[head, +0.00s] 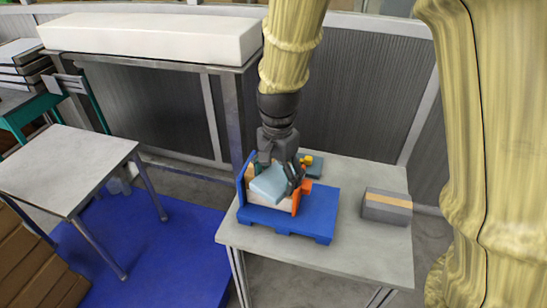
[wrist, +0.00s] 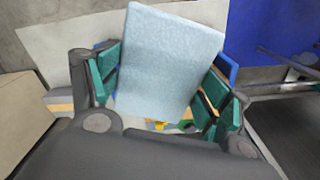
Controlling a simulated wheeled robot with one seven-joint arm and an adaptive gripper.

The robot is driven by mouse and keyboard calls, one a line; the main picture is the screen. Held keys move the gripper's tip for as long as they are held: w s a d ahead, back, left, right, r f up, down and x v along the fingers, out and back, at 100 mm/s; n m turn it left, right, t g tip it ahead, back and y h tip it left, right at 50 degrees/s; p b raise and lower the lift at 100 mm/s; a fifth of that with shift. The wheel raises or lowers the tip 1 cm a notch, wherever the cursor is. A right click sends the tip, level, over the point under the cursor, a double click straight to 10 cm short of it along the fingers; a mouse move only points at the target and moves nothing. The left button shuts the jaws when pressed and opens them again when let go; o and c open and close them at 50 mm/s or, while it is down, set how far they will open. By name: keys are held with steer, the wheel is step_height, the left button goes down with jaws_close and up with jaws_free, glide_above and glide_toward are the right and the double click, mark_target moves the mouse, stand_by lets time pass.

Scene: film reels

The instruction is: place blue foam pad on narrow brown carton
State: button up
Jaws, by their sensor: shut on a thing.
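My gripper (head: 281,174) is shut on the light blue foam pad (head: 267,186), holding it tilted over the table (head: 310,264). In the wrist view the pad (wrist: 166,62) sits between the teal-padded fingers and covers much of what lies beyond. Below it is a blue pallet-like base (head: 316,214) with a blue upright panel (head: 241,185) at left and an orange piece (head: 301,195) at right. A pale tan block (head: 273,203) shows partly under the pad; I cannot tell if it is the narrow brown carton, or whether the pad touches it.
A grey box with a tan stripe (head: 387,206) stands on the table's right side. A plain brown box (wrist: 22,110) shows at the wrist view's left edge. A small yellow item (head: 308,160) lies behind the gripper. The table's front strip is clear.

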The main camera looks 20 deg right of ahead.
steer(key=w+p, duration=0.1)
steer(key=w, duration=0.2)
steer(key=w+d+p, duration=0.1)
steer(key=w, duration=0.2)
steer(key=w+d+f+p, duration=0.1)
steer(key=w, duration=0.3)
steer(key=shift+f+p, duration=0.75)
steer(key=shift+f, duration=1)
steer(key=shift+f, duration=0.15)
steer(key=o, duration=0.8)
steer(key=shift+o, duration=0.2)
step_height(320, 180, up, 12)
steer(key=b, duration=0.3)
steer(key=shift+r+b, duration=0.2)
steer(key=shift+b, duration=0.1)
